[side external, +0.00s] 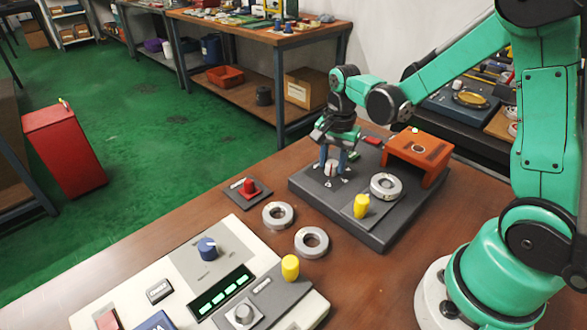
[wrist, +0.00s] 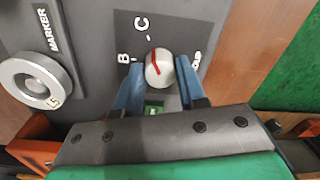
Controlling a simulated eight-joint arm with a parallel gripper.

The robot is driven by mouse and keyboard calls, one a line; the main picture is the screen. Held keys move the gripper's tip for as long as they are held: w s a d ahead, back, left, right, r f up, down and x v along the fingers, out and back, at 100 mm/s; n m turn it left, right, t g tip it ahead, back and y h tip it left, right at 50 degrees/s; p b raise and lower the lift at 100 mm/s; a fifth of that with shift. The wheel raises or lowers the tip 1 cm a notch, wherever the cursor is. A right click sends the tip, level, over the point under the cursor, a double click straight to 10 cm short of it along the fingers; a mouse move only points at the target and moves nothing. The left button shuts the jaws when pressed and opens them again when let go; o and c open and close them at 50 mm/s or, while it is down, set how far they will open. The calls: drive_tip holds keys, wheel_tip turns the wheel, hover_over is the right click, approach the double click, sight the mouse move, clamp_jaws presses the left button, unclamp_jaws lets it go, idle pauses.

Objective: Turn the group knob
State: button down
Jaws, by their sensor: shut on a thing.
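The group knob (wrist: 158,70) is round and pale with a red pointer line. It sits on the dark panel (wrist: 97,40) with letters B and C printed around it, and a further mark at right is partly covered by a finger. The red line points up the picture, roughly toward C. My gripper (wrist: 160,82) has its two blue fingers on either side of the knob and is shut on it. In the side view my gripper (side external: 334,160) reaches down over the knob (side external: 331,168) at the panel's far left part.
A metal ring (side external: 386,186) on the "MARKER" spot, a yellow peg (side external: 361,206) and an orange bridge-shaped block (side external: 418,153) stand on the same panel. Two loose rings (side external: 278,215) (side external: 311,241) and a red-knobbed plate (side external: 248,190) lie beside it. A light console (side external: 190,255) is in front.

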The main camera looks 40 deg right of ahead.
sight(334, 163)
drive_tip(key=c, duration=0.5)
unclamp_jaws()
drive_tip(key=shift+s+r, duration=0.1)
drive_tip(key=shift+r, duration=2.7)
drive_tip(key=s+a+r+n+t, duration=0.4)
drive_tip(key=s+a+n+t, duration=0.1)
drive_tip(key=n, duration=0.9)
drive_tip(key=shift+s+a+r+t, duration=0.25)
drive_tip(key=shift+a+t, duration=0.65)
drive_tip(key=shift+a, duration=0.35)
